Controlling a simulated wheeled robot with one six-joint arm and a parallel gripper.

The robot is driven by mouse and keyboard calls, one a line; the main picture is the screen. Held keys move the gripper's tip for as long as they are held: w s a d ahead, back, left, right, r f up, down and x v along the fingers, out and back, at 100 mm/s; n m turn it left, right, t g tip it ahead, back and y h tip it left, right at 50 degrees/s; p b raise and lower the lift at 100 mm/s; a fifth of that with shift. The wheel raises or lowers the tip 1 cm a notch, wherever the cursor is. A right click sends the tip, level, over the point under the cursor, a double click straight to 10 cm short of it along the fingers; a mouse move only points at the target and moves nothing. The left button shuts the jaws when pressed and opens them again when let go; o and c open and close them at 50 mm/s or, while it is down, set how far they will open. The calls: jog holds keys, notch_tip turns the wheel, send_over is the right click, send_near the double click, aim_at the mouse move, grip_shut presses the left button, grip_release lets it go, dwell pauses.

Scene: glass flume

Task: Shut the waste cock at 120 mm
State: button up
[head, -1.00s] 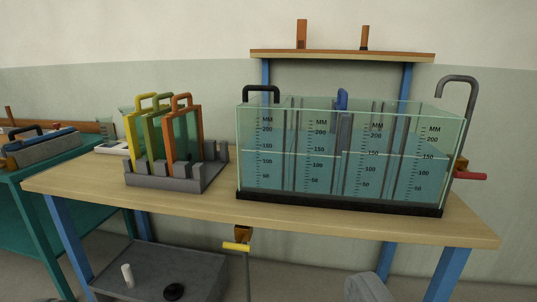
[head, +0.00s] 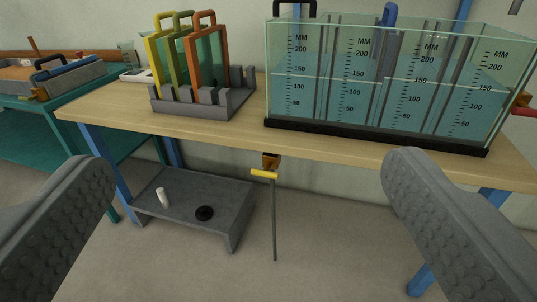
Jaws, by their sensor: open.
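The waste cock (head: 271,161) is a brass-coloured body under the bench's front edge. Its yellow lever (head: 264,174) lies crosswise, nearly level, above a thin grey pipe (head: 274,220) that runs down. The glass flume (head: 375,140) stands on the bench with bluish water (head: 345,105) in it and MM scales on its front.
A grey rack (head: 195,110) holds yellow, green and orange framed panels on the wooden bench (head: 210,130). A red handle (head: 525,111) sticks out at the flume's right end. A low grey stand (head: 180,190) carries a white cylinder and a black ring. Blue legs bound the space beneath.

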aim_at(264, 175)
jog(key=w+a+f+m+h, duration=0.1)
jog(key=w+a+f, duration=0.1)
jog(key=w+f, duration=0.7)
jog(key=w+a+f+m, duration=0.15)
jog(key=w+f, duration=0.45)
jog(key=w, duration=0.7)
jog(key=w+a+f+m+h, duration=0.1)
jog(key=w+f+h, duration=0.25)
jog(key=f, duration=0.95)
jog(key=w+a+f+h, duration=0.15)
jog(key=w+f, duration=0.35)
jog(key=f, duration=0.7)
jog(key=x, duration=1.7)
jog(key=shift+w+d+f, duration=0.25)
jog(key=shift+d+f, duration=0.15)
jog(key=shift+d, duration=0.1)
jog(key=c, duration=1)
